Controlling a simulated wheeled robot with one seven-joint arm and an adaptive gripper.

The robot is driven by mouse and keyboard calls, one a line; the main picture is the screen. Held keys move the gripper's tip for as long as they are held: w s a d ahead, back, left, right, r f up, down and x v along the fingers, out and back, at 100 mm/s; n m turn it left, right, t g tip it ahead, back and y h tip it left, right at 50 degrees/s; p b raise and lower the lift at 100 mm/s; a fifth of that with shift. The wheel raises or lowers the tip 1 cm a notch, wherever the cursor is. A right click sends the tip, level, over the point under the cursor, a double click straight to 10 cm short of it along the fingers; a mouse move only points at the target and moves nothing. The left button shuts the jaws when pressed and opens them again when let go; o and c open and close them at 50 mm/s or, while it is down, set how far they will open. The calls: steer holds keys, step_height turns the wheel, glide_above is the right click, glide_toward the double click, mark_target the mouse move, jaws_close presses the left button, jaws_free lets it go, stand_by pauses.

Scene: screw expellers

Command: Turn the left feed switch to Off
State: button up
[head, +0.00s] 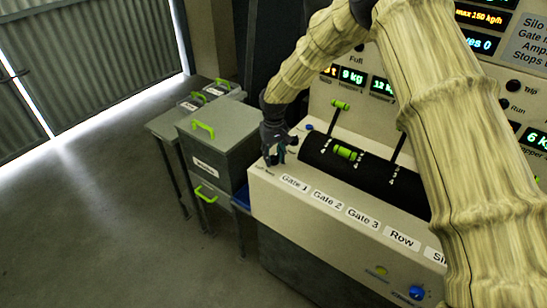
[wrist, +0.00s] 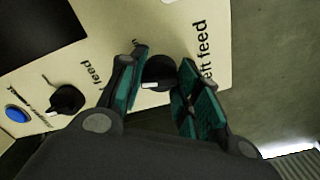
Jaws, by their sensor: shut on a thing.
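The left feed switch (wrist: 157,72) is a black round knob with a white mark, beside the printed "left feed" label (wrist: 205,52) in the wrist view. My gripper (wrist: 163,78) has its teal-padded fingers on either side of this knob and is shut on it. The white mark shows between the fingers; the switch positions' lettering is mostly hidden. In the head view my gripper (head: 280,155) is at the left end of the cream console (head: 330,207), where its fingers hide the knob.
A second black knob (wrist: 68,99) and a blue button (wrist: 17,113) lie nearby in the wrist view. A grey box (head: 212,140) stands close left. Open floor lies further left.

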mark_target(274, 155)
steer(key=shift+n, duration=1.1)
steer(key=o, duration=1.1)
steer(key=shift+c, duration=0.2)
step_height(274, 155, up, 12)
